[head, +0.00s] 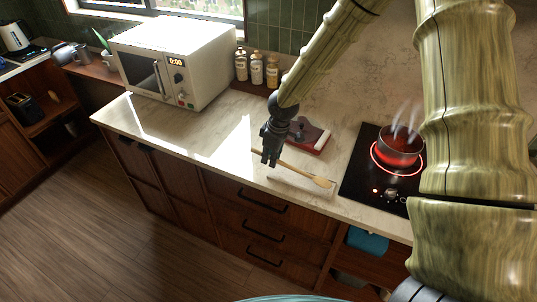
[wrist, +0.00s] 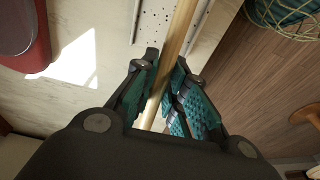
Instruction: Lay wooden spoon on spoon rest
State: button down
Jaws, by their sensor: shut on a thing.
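The wooden spoon (head: 319,181) is pale, with its bowl to the right in the head view. My gripper (head: 268,158) is shut on its handle, which runs between the teal finger pads in the wrist view (wrist: 181,35). The spoon appears held above the counter, near its front edge. A white strip with small holes (wrist: 145,20) lies below the spoon in the wrist view. A red item with a grey inside (head: 308,137) lies on the counter behind the spoon; it also shows in the wrist view (wrist: 38,50). I cannot tell for certain which is the spoon rest.
The black hob (head: 360,184) is to the right, with a steaming red pot (head: 399,150) on a glowing ring. A white microwave (head: 205,55) and several bottles (head: 257,70) stand at the back left. The counter (head: 215,140) left of my gripper is clear.

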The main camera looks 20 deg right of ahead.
jog(key=shift+s+r, duration=0.15)
jog(key=shift+s, duration=0.05)
jog(key=shift+w+f, duration=0.6)
jog(key=shift+w, duration=0.15)
jog(key=c, duration=1.7)
grip_release()
jog(key=shift+w+f, duration=0.15)
jog(key=shift+w, duration=0.15)
jog(key=o, duration=0.3)
jog(key=shift+o, duration=0.2)
jog(key=shift+s+r, duration=0.4)
jog(key=shift+s, duration=0.15)
jog(key=shift+w, duration=0.3)
notch_tip(320, 180, up, 12)
jog(key=s+d, duration=0.1)
jog(key=s, duration=0.1)
jog(key=shift+d, duration=0.2)
jog(key=shift+s+a+f, duration=0.1)
jog(key=shift+a, duration=0.05)
